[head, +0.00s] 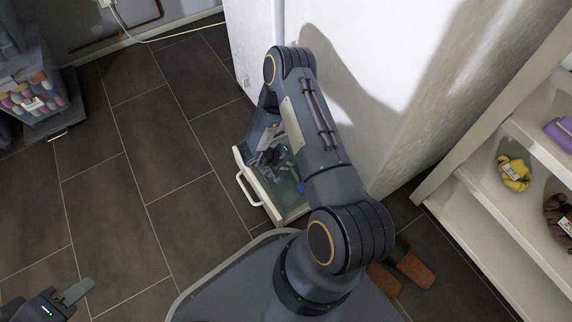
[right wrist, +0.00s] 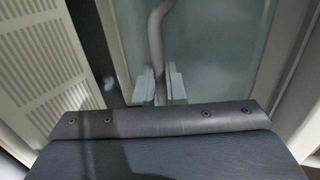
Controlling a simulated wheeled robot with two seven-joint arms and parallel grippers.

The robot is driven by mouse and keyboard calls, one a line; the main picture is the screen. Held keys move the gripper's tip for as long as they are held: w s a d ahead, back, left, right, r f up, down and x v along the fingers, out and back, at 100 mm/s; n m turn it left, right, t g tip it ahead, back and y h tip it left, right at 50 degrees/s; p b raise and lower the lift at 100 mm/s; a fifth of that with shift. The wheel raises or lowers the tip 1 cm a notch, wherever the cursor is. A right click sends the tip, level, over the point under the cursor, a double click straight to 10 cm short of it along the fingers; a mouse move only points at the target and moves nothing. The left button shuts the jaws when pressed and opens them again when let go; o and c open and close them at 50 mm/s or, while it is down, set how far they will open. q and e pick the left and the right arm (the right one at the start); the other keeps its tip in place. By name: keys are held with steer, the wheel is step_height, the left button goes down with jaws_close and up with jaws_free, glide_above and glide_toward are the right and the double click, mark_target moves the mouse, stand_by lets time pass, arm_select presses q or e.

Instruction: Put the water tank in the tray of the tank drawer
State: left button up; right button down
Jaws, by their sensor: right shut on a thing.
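The tank drawer (head: 242,160) stands out from the low front of the white machine, with a white bar handle on its outer side. My right gripper (head: 272,156) is over the drawer, partly hidden by my own arm. In the right wrist view its fingers (right wrist: 163,87) are closed on a grey curved bar (right wrist: 156,40), which looks like the water tank's handle. A pale teal surface (right wrist: 215,60) lies behind it; I cannot tell whether it is the tank or the tray floor. My left gripper (head: 48,300) is empty at the lower left, its fingers apart.
The white machine (head: 375,80) rises right behind the drawer. White shelves (head: 500,215) with yellow, brown and purple items stand at the right. A grey rack of colourful items (head: 35,100) is at the upper left. The tiled floor left of the drawer is clear.

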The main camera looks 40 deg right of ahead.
steer(key=c, duration=1.5)
jaws_free()
steer(key=shift+r, duration=0.1)
